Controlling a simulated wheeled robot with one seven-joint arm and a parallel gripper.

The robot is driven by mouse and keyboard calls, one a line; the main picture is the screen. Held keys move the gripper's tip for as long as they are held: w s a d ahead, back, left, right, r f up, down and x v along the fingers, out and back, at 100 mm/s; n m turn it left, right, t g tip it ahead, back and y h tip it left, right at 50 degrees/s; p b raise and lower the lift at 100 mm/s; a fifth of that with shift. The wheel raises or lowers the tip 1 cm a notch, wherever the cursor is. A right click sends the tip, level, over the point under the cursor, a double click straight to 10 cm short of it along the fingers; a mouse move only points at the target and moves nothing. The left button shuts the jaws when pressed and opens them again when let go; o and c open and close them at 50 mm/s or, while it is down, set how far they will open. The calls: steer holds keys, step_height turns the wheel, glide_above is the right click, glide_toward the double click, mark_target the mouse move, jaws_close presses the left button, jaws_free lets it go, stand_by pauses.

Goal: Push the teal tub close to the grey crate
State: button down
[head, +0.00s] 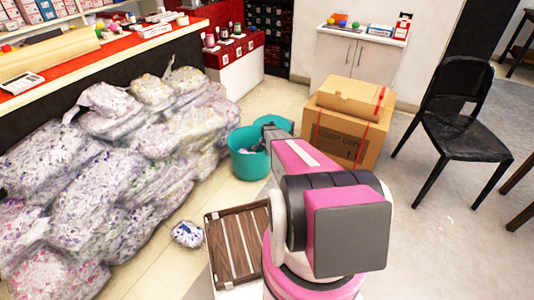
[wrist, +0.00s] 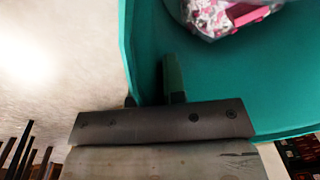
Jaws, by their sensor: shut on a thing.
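The teal tub (head: 250,162) stands on the tiled floor beside the plastic-wrapped bundles, partly hidden by my arm. In the wrist view the tub (wrist: 215,75) fills the upper right, with a pink-and-white patterned wrapped item (wrist: 225,15) inside. My gripper (wrist: 152,92) is shut on the tub's wall, with one finger inside and the other outside it. In the head view my arm mostly hides the gripper. I see no crate that is clearly grey.
Plastic-wrapped bundles (head: 110,160) are piled at left, with one small bundle (head: 187,234) loose on the floor. Cardboard boxes (head: 343,138) and a black chair (head: 462,130) stand at right. Floor between boxes and chair is clear.

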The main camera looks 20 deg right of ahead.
steer(key=c, duration=1.1)
jaws_free()
steer(key=r, duration=1)
steer(key=shift+s+d+r, duration=0.15)
steer(key=shift+s+r, duration=0.05)
steer(key=shift+r, duration=0.2)
steer(key=s+a+r+n, duration=0.4)
steer(key=s+a+r, duration=0.2)
steer(key=s, duration=0.5)
steer(key=s+a+r+n, duration=0.4)
steer(key=s+a+r, duration=0.1)
steer(key=s+r, duration=0.4)
steer(key=s+a+r+n, duration=0.4)
steer(key=s+a+r, duration=0.2)
steer(key=s, duration=0.8)
step_height(320, 180, up, 2)
steer(key=shift+a+r, duration=0.1)
steer(key=shift+a, duration=0.2)
